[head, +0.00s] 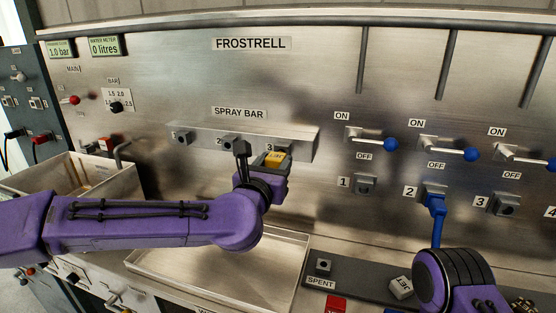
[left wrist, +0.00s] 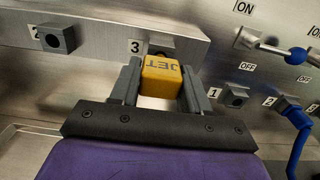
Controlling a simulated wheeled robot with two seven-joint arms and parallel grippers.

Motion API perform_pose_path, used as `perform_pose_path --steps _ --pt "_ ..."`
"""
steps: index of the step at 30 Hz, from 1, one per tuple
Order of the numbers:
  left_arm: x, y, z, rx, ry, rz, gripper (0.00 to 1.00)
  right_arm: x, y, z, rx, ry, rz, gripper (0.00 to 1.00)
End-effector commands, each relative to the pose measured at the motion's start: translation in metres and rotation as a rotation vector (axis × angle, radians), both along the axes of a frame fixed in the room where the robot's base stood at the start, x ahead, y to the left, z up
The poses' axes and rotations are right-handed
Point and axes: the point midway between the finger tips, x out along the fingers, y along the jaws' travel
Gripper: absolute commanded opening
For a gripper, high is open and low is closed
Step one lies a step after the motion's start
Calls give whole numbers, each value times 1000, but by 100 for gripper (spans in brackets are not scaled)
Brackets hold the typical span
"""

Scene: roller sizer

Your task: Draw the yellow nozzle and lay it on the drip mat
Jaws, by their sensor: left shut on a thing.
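The yellow nozzle (head: 276,159), a block marked JET, is at port 3 of the spray bar (head: 215,141). It also shows in the left wrist view (left wrist: 161,76), between the two grey fingers of my left gripper (left wrist: 157,88). My left gripper (head: 262,168) is shut on it from the front. Part of port 3 shows behind the nozzle; I cannot tell whether the nozzle still sits in it. A dark grey mat-like strip (head: 350,271) lies at the lower right, perhaps the drip mat. My right arm shows at the lower right, its fingers hidden.
A shallow metal tray (head: 290,246) lies below the spray bar, and a metal bin (head: 120,180) stands at left. A blue hose fitting (head: 436,203) hangs from port 2.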

Motion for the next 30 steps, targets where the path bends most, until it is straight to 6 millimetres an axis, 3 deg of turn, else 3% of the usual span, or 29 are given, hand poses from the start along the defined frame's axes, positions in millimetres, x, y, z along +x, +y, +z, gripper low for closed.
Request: perform_pose_path --steps 30 --pt "-37 12 -1 0 -1 1 0 0 0 -15 0 0 0 76"
